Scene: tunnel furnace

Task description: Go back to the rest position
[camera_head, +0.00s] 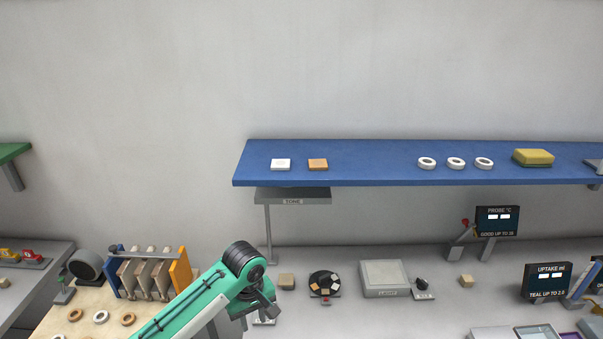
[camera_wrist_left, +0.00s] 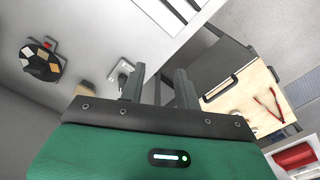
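My left arm comes in from the bottom left of the head view, green with a dark wrist. My left gripper (camera_head: 266,304) hangs at its end over the front of the grey bench, partly hidden by the wrist. In the left wrist view, the two dark fingers of my left gripper (camera_wrist_left: 159,80) stand apart with nothing between them. My right gripper is in neither view.
A wooden board (camera_head: 50,320) with rings and a rack (camera_head: 148,273) stands left of the arm. A round swatch dial (camera_head: 324,283) and light box (camera_head: 385,278) stand right of it. The blue shelf (camera_head: 380,174) holds rings, tiles and a yellow block (camera_head: 533,157).

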